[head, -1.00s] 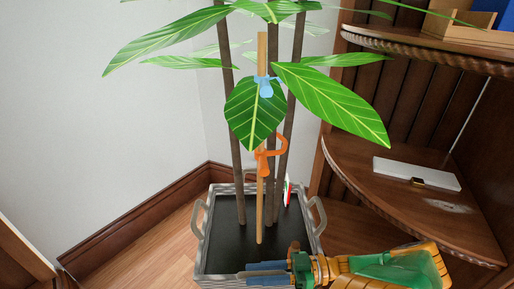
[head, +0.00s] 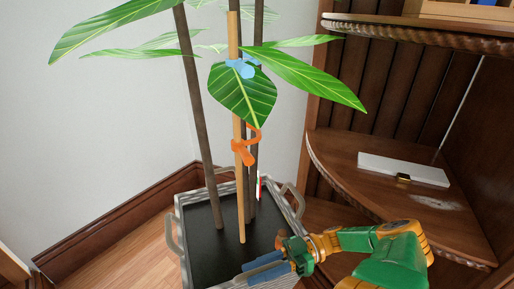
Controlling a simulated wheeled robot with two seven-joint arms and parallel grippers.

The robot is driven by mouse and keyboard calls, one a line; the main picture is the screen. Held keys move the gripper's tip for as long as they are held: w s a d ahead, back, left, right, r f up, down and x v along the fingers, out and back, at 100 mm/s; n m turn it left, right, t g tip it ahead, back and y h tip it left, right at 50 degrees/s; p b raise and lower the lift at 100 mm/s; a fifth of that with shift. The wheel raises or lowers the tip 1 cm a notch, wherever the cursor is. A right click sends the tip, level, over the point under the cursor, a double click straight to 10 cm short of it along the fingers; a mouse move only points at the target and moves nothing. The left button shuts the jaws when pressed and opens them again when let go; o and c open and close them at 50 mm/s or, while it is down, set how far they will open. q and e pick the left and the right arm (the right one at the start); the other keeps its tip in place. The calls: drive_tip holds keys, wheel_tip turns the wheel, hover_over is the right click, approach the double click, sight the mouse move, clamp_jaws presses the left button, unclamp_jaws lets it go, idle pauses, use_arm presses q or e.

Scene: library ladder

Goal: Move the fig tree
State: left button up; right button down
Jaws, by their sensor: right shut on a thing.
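The fig tree has dark stems (head: 199,120) and big green leaves (head: 243,95). It stands in a grey planter (head: 182,238) with dark fill and loop handles at the left and right. A wooden stake (head: 238,150) rises among the stems, with a blue clip (head: 241,68) and an orange clip (head: 244,151) on it. My right gripper (head: 264,268) is at the planter's near right side, its blue fingers shut at the rim. The exact contact is hidden. My left gripper is out of view.
Brown corner shelves (head: 345,185) stand close at the right, with a white box (head: 404,169) on the middle shelf. A white wall with a brown baseboard (head: 120,218) is behind. Some wood floor (head: 150,255) is bare to the left of the planter.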

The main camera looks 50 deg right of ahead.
drive_tip(key=shift+s+f, duration=0.25)
drive_tip(key=shift+s, duration=0.05)
drive_tip(key=c, duration=0.9)
unclamp_jaws()
drive_tip(key=shift+o, duration=0.7)
drive_tip(key=shift+s+d+r, duration=0.1)
drive_tip(key=shift+d, duration=0.05)
